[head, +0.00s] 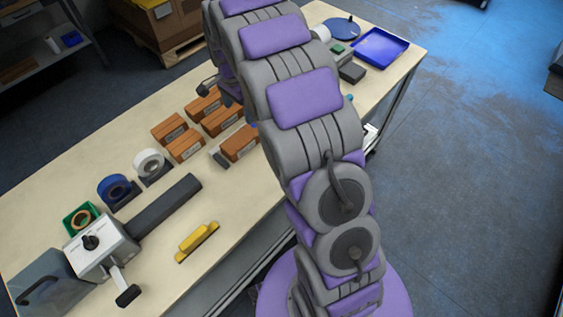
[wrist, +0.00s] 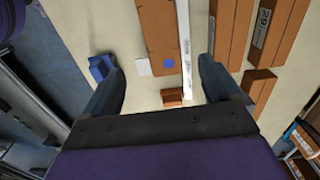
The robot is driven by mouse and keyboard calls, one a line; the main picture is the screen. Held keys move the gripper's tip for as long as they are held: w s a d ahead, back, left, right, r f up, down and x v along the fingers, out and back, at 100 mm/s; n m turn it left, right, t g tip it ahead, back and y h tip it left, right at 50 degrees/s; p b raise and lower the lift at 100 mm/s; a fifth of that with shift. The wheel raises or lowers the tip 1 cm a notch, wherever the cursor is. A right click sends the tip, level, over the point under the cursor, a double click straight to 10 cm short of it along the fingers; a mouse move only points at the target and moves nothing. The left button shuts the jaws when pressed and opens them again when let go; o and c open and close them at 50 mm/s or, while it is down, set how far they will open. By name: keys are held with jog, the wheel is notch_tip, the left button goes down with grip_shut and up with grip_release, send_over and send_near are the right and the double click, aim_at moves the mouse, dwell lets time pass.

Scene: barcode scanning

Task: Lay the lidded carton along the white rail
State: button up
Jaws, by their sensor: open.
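In the wrist view my gripper (wrist: 162,88) is open, with its two dark fingers wide apart and nothing held between them. Beyond the fingertips a long brown carton (wrist: 158,35) lies on the table, with a blue dot near its near end. It looks like the lidded carton, but its lid is not clear. The white rail (wrist: 186,50) runs along the carton's right side, close and roughly parallel; I cannot tell whether they touch. A small brown block (wrist: 172,97) lies near the rail's near end. In the head view my arm hides part of the table, and I cannot make out the gripper.
Several labelled brown boxes (wrist: 265,35) stand right of the rail. A blue object (wrist: 100,67) lies by the left finger. The head view shows tape rolls (head: 152,165), a grey machine (head: 100,245), a yellow block (head: 197,238) and a blue tray (head: 381,47) on the table.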

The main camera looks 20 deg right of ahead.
jog(key=s+r+n, duration=0.4)
jog(key=s+r, duration=0.3)
jog(key=s, duration=0.4)
jog(key=s+r+n+g, duration=0.1)
jog(key=s+n, duration=0.8)
jog(key=s, duration=2.1)
jog(key=shift+r+g, duration=0.4)
jog(key=shift+r, duration=0.55)
